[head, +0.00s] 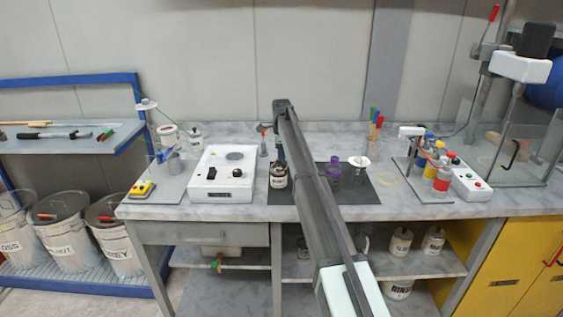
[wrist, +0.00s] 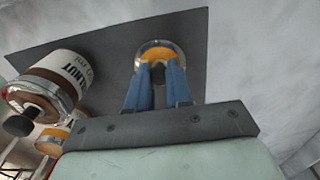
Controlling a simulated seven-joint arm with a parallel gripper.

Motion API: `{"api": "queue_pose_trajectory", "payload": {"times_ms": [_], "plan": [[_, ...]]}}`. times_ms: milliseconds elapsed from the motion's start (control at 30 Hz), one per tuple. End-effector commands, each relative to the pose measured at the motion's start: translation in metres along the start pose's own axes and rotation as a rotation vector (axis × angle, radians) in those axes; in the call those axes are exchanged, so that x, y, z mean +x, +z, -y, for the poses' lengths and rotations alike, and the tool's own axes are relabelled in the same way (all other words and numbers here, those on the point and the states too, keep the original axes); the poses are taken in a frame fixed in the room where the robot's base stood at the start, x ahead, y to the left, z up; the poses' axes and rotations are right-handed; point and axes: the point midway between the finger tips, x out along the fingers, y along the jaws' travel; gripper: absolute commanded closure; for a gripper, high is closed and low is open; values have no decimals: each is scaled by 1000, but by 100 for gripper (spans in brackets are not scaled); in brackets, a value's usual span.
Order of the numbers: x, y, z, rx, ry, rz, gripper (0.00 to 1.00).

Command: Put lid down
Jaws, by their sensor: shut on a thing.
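My gripper (wrist: 158,75) has blue fingers, shut on a small dark knob at the middle of a round lid (wrist: 158,47) with a pale shiny rim and an orange face. In the wrist view the dark mat shows behind the lid; I cannot tell whether they touch. A jar labelled WALNUT (wrist: 70,80), with a shiny brownish top, is left of the lid in the wrist view. In the head view my gripper (head: 279,152) is just above a white-labelled jar (head: 277,180) on the mat's left part, and the lid cannot be made out.
The dark mat (head: 371,192) lies on the grey bench. A purple bottle (head: 333,170) and a white-topped container (head: 359,166) stand there, right of my arm. A white box with knobs (head: 221,172) stands left of the mat. Bottles and a button box (head: 471,183) are farther right.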

Motion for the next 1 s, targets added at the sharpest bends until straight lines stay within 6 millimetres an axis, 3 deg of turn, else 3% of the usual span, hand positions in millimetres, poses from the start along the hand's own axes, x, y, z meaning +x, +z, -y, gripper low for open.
{"api": "queue_pose_trajectory", "payload": {"times_ms": [200,567,600,833,1000], "plan": [[22,0,0,0,0,0,100],[25,0,0,0,0,0,100],[25,0,0,0,0,0,78],[24,0,0,0,0,0,56],[24,0,0,0,0,0,55]]}}
